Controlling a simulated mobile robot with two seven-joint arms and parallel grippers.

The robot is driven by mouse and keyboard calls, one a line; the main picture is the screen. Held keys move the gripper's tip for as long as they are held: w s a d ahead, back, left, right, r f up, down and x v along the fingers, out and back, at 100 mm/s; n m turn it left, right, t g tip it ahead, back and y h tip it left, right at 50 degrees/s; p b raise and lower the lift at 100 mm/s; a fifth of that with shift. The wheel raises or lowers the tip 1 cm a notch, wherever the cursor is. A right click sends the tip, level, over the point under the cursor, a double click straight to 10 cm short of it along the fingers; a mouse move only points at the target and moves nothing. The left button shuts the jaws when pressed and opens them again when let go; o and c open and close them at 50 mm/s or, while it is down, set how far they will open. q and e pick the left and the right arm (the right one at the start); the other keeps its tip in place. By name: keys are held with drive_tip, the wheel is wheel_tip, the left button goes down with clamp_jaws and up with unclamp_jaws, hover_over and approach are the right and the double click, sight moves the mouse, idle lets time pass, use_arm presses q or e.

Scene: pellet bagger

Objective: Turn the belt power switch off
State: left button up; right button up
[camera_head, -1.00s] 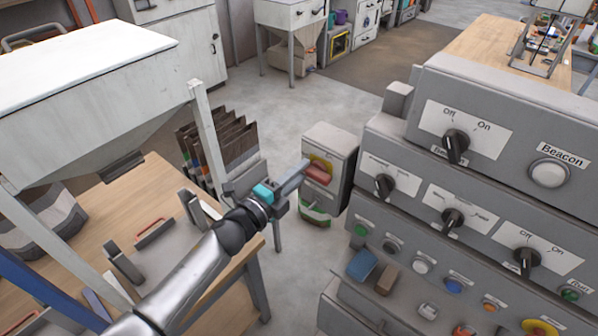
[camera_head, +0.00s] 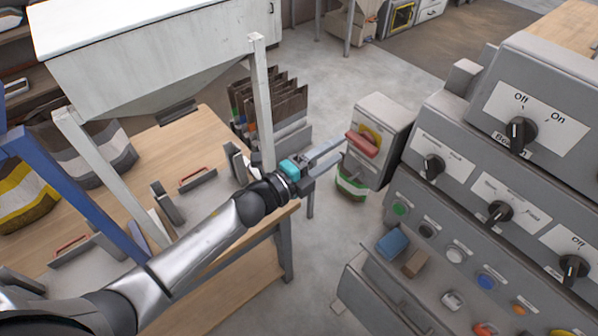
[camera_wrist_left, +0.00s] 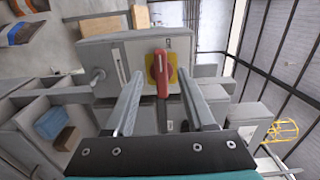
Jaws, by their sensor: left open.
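The belt power switch appears to be the red handle (camera_head: 362,144) on a yellow plate, on the front of a grey box (camera_head: 388,115) beyond the bench. In the left wrist view the red handle (camera_wrist_left: 162,76) stands upright in the picture on its yellow plate. My left gripper (camera_head: 337,153) is open and empty, its fingers pointing at the handle with a small gap left in the head view. In the left wrist view its fingertips (camera_wrist_left: 162,73) lie either side of the handle; I cannot tell the exact depth. My right gripper is out of view.
A grey control panel (camera_head: 470,140) with black knobs and coloured buttons stands close on the right. A wooden bench (camera_head: 215,125) with a hopper (camera_head: 160,70) and its white post (camera_head: 261,100) lies on the left.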

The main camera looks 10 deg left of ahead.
use_arm(q)
drive_tip(key=b+v, duration=0.1)
drive_tip(key=v, duration=0.9)
drive_tip(key=shift+s, duration=0.15)
drive_tip(key=s+a+f+n+g+y+b, duration=0.1)
drive_tip(key=s+a+f+n+y+b, duration=0.2)
drive_tip(key=f, duration=0.9)
drive_tip(key=s+a+f+n+g+y+b, duration=0.2)
drive_tip(key=a+f+n+y, duration=0.3)
drive_tip(key=f, duration=0.6)
drive_tip(key=s+a+f+n+g+y+b, duration=0.1)
drive_tip(key=s+a+f+n+b, duration=0.3)
drive_tip(key=f, duration=0.8)
drive_tip(key=s+d+f+n+g+b, duration=0.1)
drive_tip(key=s+f+n+g+b, duration=0.1)
drive_tip(key=s+f, duration=0.6)
drive_tip(key=s+d+f+n+g+y+b, duration=0.1)
drive_tip(key=s+d+f+n+g, duration=0.1)
drive_tip(key=s+f+n+g, duration=0.2)
drive_tip(key=s+d+f+n+g+b, duration=0.1)
drive_tip(key=s+f+n+g+b, duration=0.1)
drive_tip(key=s+f, duration=0.9)
drive_tip(key=s+n+g, duration=0.1)
drive_tip(key=s+n, duration=0.1)
drive_tip(key=s, duration=0.3)
drive_tip(key=shift+d+f+n+g+y+b, duration=0.2)
drive_tip(key=shift+f+n+g+y+b, duration=0.1)
drive_tip(key=shift+w, duration=0.2)
